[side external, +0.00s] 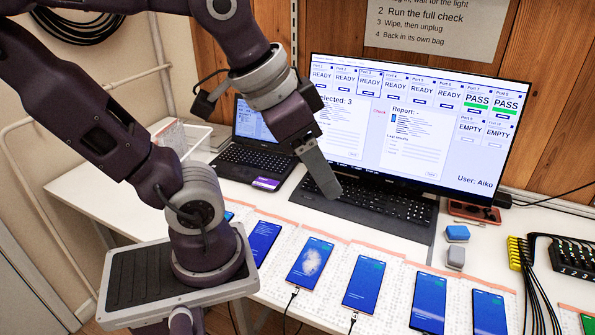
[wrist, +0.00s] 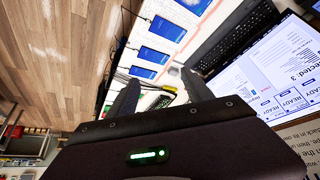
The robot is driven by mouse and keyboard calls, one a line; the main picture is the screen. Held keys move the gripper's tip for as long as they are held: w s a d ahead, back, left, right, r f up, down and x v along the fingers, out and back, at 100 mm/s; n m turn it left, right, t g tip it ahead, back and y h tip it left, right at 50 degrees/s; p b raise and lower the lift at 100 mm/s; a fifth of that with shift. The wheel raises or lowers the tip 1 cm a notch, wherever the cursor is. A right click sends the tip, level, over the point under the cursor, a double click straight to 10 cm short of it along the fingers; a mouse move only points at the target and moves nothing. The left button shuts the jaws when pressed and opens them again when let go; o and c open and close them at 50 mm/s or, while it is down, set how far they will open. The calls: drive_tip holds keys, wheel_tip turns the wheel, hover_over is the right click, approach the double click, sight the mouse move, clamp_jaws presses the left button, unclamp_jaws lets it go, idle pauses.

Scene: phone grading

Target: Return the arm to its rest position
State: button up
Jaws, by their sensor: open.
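My gripper (side external: 329,190) hangs in the air over the desk, in front of the large monitor and above the black keyboard (side external: 372,203). In the side external view one finger hides most of the other. In the wrist view my gripper (wrist: 160,77) shows two fingers apart with nothing between them. My arm is bent and reaches over the desk from the left. A phone (side external: 310,263) with a pale smudge on its screen lies on the desk below, apart from my gripper. Other phones (side external: 364,284) lie in a row beside it.
The monitor (side external: 440,130) stands close behind my gripper. A laptop (side external: 254,150) is open to its left. Blue and grey blocks (side external: 457,233), a yellow connector strip (side external: 518,253) and black cables are at the right. Cables run from some phones at the front edge.

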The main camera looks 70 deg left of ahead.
drive_tip(key=s, duration=0.2)
drive_tip(key=s+f, duration=0.1)
drive_tip(key=shift+a+n, duration=0.3)
